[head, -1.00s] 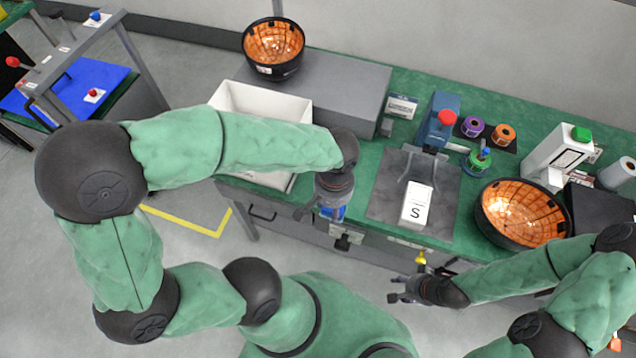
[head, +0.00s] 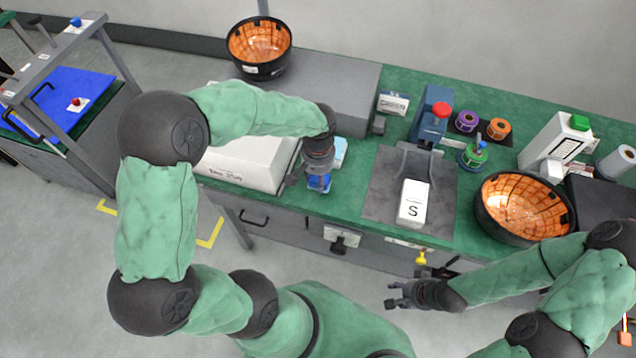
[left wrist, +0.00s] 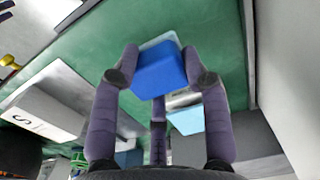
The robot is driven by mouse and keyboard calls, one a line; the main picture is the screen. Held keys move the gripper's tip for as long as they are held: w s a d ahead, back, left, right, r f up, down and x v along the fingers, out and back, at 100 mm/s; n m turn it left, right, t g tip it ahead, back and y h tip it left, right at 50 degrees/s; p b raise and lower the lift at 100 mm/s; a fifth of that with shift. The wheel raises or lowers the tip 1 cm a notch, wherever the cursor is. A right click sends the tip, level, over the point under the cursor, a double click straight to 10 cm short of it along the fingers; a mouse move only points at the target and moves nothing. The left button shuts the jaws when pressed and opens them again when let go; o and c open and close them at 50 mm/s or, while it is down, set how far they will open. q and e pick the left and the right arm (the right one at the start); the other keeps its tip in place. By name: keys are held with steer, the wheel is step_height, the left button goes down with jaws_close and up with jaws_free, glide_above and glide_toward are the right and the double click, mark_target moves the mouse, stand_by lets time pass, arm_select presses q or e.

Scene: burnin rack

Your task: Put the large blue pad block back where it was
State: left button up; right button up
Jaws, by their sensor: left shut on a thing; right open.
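My left gripper (head: 312,180) is shut on the large blue pad block (head: 318,183), which shows under its fingers in the head view. In the left wrist view the block (left wrist: 158,70) sits between the fingertips, with a pale light-blue face on its far side and green bench top behind it. I cannot tell whether the block touches the bench. A light-blue item (head: 339,150) lies on the bench just behind the gripper; it also shows in the left wrist view (left wrist: 187,119). My right gripper (head: 400,295) is open and empty in front of the bench.
A grey plate (head: 380,190) with a white box (head: 413,202) lies to the right. A black bowl with orange lining (head: 525,207) stands further right. A grey raised platform (head: 335,90) is behind.

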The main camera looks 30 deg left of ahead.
arm_select(q)
steer(key=shift+w+f+b, duration=0.1)
steer(key=shift+f+b, duration=0.6)
steer(key=shift+f, duration=1)
steer(key=shift+f, duration=0.1)
steer(key=o, duration=1)
step_height(320, 180, up, 12)
steer(key=p, duration=0.4)
